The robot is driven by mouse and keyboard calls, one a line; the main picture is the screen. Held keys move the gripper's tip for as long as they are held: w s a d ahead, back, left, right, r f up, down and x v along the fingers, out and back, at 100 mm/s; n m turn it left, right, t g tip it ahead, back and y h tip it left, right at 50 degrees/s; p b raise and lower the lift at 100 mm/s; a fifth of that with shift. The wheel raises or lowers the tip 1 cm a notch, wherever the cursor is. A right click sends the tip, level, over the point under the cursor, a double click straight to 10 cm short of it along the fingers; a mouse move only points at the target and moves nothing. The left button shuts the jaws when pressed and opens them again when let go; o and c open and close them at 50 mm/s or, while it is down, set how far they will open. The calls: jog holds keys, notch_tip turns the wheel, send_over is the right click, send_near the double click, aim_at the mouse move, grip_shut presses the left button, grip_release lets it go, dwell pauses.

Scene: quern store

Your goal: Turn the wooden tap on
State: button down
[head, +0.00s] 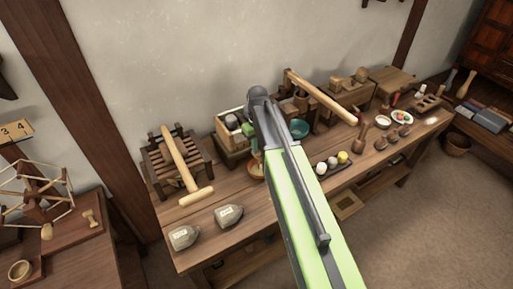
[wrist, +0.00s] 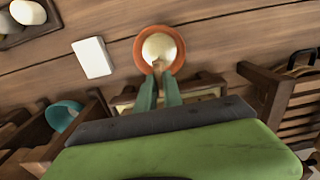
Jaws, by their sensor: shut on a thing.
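My gripper (wrist: 160,82) is shut on the wooden tap (wrist: 158,66), whose small brown end shows between the fingertips in the wrist view. The rest of the tap is hidden by my fingers and wrist. An orange bowl (wrist: 138,52) with something pale cream in it sits on the table just beyond the fingertips. In the head view the bowl (head: 257,175) is partly covered by my arm. The tap is hidden there. I cannot tell which way the tap is turned.
A teal bowl (head: 304,129) stands right of my arm, near a tray of round balls (head: 325,170). A slatted wooden rack with a long mallet (head: 180,160) stands to the left. Two grey tagged pieces (head: 229,215) lie at the front. A white card (wrist: 92,57) lies near the orange bowl.

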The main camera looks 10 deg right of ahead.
dwell(0.3)
jog(key=c, duration=1.5)
grip_release()
notch_tip(320, 180, up, 18)
jog(key=p, duration=1.7)
jog(key=shift+f, duration=0.25)
jog(key=shift+f, duration=0.1)
jog(key=s+f+m+b, duration=0.1)
jog(key=s, duration=0.4)
jog(key=s+f+m, duration=0.1)
jog(key=s, duration=0.4)
jog(key=s+f+m+b, duration=0.1)
jog(key=s, duration=0.4)
jog(key=shift+a+m+b, duration=0.2)
jog(key=shift+m+b, duration=0.1)
jog(key=shift+m, duration=0.1)
